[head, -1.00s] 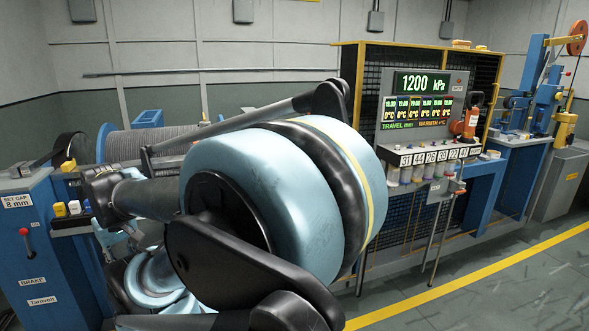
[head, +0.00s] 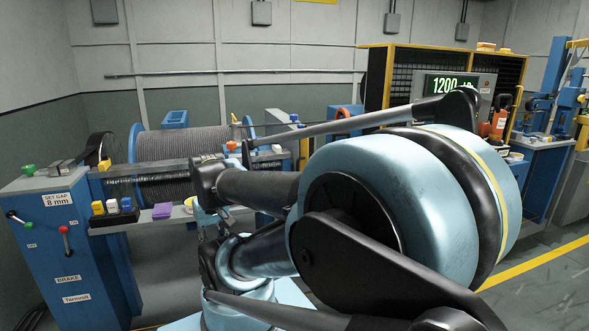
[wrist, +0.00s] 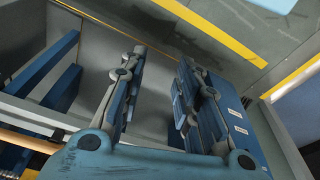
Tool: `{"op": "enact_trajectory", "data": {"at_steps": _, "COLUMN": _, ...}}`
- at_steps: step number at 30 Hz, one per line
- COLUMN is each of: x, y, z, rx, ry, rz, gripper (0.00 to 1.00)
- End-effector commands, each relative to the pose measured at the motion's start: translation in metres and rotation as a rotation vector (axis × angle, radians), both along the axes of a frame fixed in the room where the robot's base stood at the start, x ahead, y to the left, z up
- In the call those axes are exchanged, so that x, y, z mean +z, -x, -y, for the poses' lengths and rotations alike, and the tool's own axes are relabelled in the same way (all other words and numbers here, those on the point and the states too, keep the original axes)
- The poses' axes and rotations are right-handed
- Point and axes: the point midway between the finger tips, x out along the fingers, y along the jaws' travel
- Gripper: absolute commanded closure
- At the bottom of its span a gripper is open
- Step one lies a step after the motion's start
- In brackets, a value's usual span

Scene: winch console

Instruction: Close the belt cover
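I cannot pick out the belt cover for certain. A dark rounded guard-like part (head: 99,147) stands behind the blue brake console at the left in the head view. I cannot tell whether it is the cover or how far open it is. My gripper (wrist: 162,58) shows in the wrist view with its two fingers apart and nothing between them. It points over grey floor and a grey panel, beside a blue cabinet (wrist: 238,125) with white labels. In the head view my arm hides the gripper.
The blue brake console (head: 65,235) has red and green levers. Behind is the cable drum (head: 180,150). The gauge panel (head: 455,85) is partly hidden by my arm. Open floor lies at right.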

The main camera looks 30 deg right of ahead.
Motion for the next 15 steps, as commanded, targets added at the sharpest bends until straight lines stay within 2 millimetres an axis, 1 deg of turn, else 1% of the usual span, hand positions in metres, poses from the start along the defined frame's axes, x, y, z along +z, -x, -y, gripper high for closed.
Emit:
{"op": "enact_trajectory", "data": {"at_steps": 2, "x": 0.006, "y": 0.007, "z": 0.001, "rx": -0.008, "ry": 0.0, "rz": 0.01, "gripper": 0.7}}
{"op": "enact_trajectory", "data": {"at_steps": 5, "x": 0.016, "y": 0.001, "z": 0.006, "rx": -0.053, "ry": 0.003, "rz": 0.009, "gripper": 0.7}}
{"op": "enact_trajectory", "data": {"at_steps": 8, "x": 0.035, "y": -0.015, "z": 0.023, "rx": -0.144, "ry": 0.011, "rz": 0.004, "gripper": 0.7}}
{"op": "enact_trajectory", "data": {"at_steps": 11, "x": 0.06, "y": -0.035, "z": 0.038, "rx": -0.273, "ry": 0.02, "rz": 0.001, "gripper": 0.7}}
{"op": "enact_trajectory", "data": {"at_steps": 15, "x": 0.094, "y": -0.067, "z": 0.065, "rx": -0.475, "ry": 0.036, "rz": -0.001, "gripper": 0.7}}
